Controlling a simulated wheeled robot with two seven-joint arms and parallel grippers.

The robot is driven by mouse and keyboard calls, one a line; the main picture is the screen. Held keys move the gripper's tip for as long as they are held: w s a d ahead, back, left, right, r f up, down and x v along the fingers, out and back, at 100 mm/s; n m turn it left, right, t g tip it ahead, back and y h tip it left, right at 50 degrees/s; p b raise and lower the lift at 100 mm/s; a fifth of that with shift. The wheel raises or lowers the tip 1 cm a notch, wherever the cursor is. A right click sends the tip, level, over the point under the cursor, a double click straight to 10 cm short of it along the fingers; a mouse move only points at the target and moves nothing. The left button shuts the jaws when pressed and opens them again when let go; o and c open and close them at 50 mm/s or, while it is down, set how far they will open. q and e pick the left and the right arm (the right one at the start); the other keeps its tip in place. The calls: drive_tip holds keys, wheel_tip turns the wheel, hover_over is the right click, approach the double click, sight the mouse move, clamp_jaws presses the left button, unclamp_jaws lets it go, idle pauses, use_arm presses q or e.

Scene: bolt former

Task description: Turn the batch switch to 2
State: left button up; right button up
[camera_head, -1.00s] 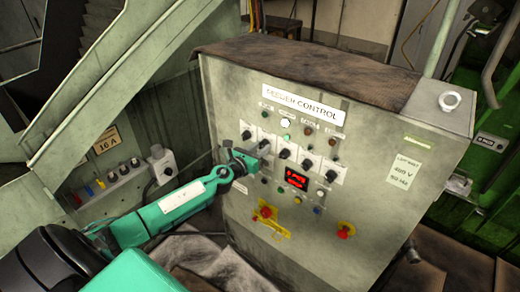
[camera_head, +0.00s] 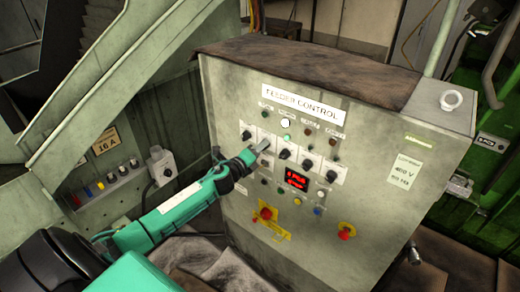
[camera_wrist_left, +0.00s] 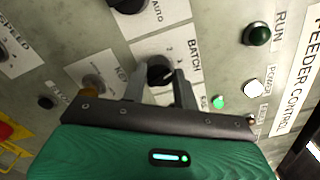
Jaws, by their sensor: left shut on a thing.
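The batch switch (camera_wrist_left: 158,68) is a black rotary knob on a white plate marked BATCH, on the sloping front of the feeder control cabinet. My left gripper (camera_wrist_left: 160,80) has its two grey fingers on either side of this knob and is shut on it. In the head view my left gripper (camera_head: 262,147) reaches the second knob place from the left in the row, and it largely hides the knob there. Which number the knob points at cannot be told. My right gripper is not in view.
The feeder control cabinet (camera_head: 225,95) carries neighbouring black knobs, such as one to the left (camera_head: 246,134) and one to the right (camera_head: 285,154).

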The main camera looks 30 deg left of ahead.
use_arm(q)
drive_tip(key=n, duration=0.5)
drive_tip(key=shift+n, duration=0.4)
idle(0.4)
drive_tip(key=o, duration=1)
